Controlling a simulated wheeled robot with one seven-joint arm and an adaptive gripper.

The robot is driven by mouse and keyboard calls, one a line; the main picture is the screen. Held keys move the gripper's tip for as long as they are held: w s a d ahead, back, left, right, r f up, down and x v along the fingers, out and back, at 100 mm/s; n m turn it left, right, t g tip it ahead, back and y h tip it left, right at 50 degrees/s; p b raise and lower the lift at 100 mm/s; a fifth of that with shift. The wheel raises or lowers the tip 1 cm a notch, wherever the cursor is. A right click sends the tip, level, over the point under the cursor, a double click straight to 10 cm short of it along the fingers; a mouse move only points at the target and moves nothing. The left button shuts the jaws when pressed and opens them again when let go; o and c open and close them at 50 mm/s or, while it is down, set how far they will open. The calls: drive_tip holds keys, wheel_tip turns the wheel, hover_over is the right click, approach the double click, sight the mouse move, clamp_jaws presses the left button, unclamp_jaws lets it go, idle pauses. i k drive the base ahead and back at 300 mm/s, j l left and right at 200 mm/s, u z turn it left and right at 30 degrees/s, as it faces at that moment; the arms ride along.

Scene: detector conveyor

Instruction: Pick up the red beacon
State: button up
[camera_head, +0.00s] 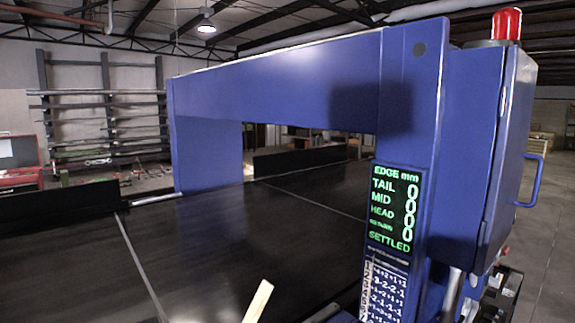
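The red beacon (507,24) is a glossy red cylinder. It stands upright on top of the blue cabinet (487,150) at the upper right of the head view. Its base meets a dark round mount on the cabinet top. Nothing touches the beacon from the side. My gripper is not in view.
A blue arch (275,85) spans a dark conveyor belt (200,245). A display panel (394,208) with green text is on its right post. A blue handle (533,180) sticks out from the cabinet's right side. A pale wooden piece (258,302) shows at the bottom. Floor is open at far right.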

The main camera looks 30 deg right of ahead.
sight(507, 23)
drive_tip(key=z, duration=1.85)
